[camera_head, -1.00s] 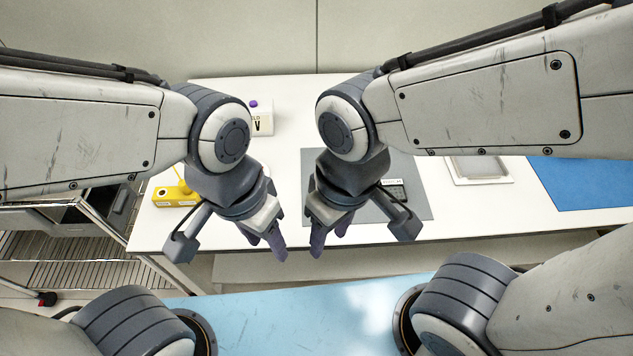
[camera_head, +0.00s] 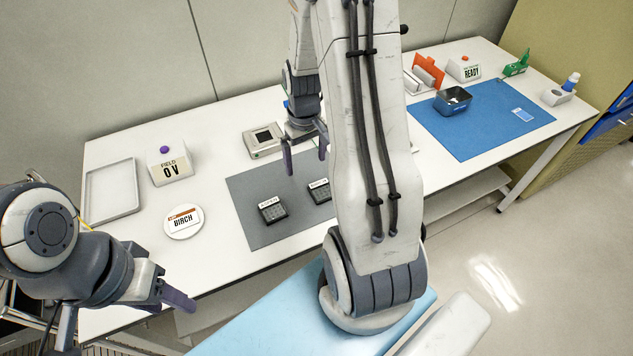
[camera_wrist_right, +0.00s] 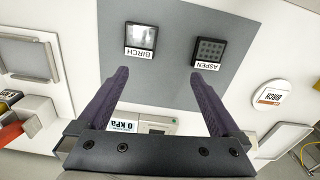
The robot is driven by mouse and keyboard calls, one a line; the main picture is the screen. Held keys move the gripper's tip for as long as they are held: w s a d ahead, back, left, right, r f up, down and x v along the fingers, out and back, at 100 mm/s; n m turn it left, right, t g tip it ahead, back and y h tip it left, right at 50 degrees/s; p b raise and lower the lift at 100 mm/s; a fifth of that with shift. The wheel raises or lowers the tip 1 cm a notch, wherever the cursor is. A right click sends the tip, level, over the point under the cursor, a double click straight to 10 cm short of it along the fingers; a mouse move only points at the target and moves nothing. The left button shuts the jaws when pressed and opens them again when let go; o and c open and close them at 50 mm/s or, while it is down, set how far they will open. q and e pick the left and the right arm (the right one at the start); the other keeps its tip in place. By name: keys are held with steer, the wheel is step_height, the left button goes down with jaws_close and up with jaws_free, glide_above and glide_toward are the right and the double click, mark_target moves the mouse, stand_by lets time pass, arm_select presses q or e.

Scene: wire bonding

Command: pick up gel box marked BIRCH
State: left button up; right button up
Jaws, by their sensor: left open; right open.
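The gel box marked BIRCH (camera_head: 319,190) is a small black box on the grey mat (camera_head: 258,231), partly hidden by my right arm in the head view. In the right wrist view its label reads BIRCH and its top is shiny (camera_wrist_right: 141,36). A similar box marked ASPEN (camera_head: 272,209) lies to its left in the head view. My right gripper (camera_head: 306,158) is open and empty above the mat's back part, apart from both boxes; its fingers also show in the right wrist view (camera_wrist_right: 164,102). My left gripper (camera_head: 165,297) is empty near the table's front left edge.
A white round dish (camera_head: 183,236) holds a card reading BIRCH. A FIELD 0 V box (camera_head: 168,165), a white tray (camera_head: 112,190) and a beige device (camera_head: 263,141) stand around the mat. A blue mat (camera_head: 500,125) with a dark bin (camera_head: 453,101) lies right.

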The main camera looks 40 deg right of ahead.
steer(key=s+d+f+m, duration=0.1)
steer(key=d+f, duration=0.1)
steer(key=d, duration=0.2)
glide_above(322, 189)
steer(key=f, duration=0.4)
steer(key=shift+w+d+f+p, duration=0.3)
steer(key=shift+w, duration=0.05)
steer(key=f, duration=0.1)
steer(key=f+p, duration=0.1)
steer(key=f, duration=0.3)
steer(key=shift+s+a+f, duration=0.1)
steer(key=shift+s+a, duration=0.2)
steer(key=shift+s, duration=0.05)
steer(key=shift+f, duration=0.3)
steer(key=c, duration=1.2)
steer(key=shift+r, duration=0.1)
